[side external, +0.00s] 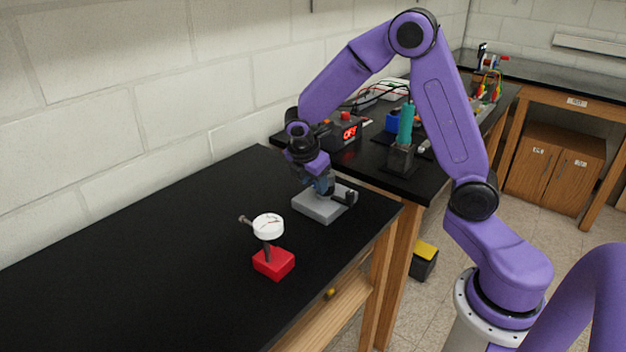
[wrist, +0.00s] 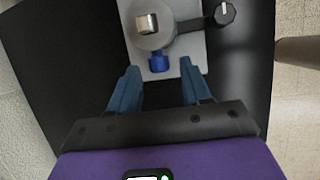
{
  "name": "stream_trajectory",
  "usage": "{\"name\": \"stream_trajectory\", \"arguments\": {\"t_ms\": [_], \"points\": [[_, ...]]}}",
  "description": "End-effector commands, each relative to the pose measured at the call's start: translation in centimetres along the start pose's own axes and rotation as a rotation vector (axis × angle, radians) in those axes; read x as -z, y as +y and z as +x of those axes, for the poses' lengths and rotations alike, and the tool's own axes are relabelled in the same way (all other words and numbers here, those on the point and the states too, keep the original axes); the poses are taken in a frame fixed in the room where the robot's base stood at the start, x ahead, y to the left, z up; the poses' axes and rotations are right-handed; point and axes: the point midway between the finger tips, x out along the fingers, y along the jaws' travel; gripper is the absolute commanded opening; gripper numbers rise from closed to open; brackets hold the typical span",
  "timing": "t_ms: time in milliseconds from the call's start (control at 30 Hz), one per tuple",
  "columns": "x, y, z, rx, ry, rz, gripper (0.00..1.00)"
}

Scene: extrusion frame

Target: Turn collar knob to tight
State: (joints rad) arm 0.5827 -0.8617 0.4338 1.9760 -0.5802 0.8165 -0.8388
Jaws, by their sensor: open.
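A grey base plate (side external: 316,208) stands near the far end of the black table; it also shows in the wrist view (wrist: 190,45). On it, in the wrist view, is a round grey collar (wrist: 150,38) around a square metal post (wrist: 147,22). A blue knob (wrist: 158,62) sticks out of the collar towards my gripper. A black knob with a white mark (wrist: 224,13) sits on a dark arm to the right. I cannot tell which is the collar knob. My gripper (wrist: 160,82) is open, its blue fingers apart and empty, short of the blue knob.
A second bench behind holds a device with a red display (side external: 349,132) and a teal-handled tool in a holder (side external: 405,125). The table's left part is clear.

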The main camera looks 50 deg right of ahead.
Motion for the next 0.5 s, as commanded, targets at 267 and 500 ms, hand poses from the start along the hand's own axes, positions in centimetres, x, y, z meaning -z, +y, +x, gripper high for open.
{"name": "stream_trajectory", "arguments": {"t_ms": [267, 500], "points": [[-0.03, 0.0, -0.03, 0.0, 0.0, 0.0, 0.0], [-0.03, -0.01, -0.05, -0.005, -0.001, 0.002, 0.0]]}}
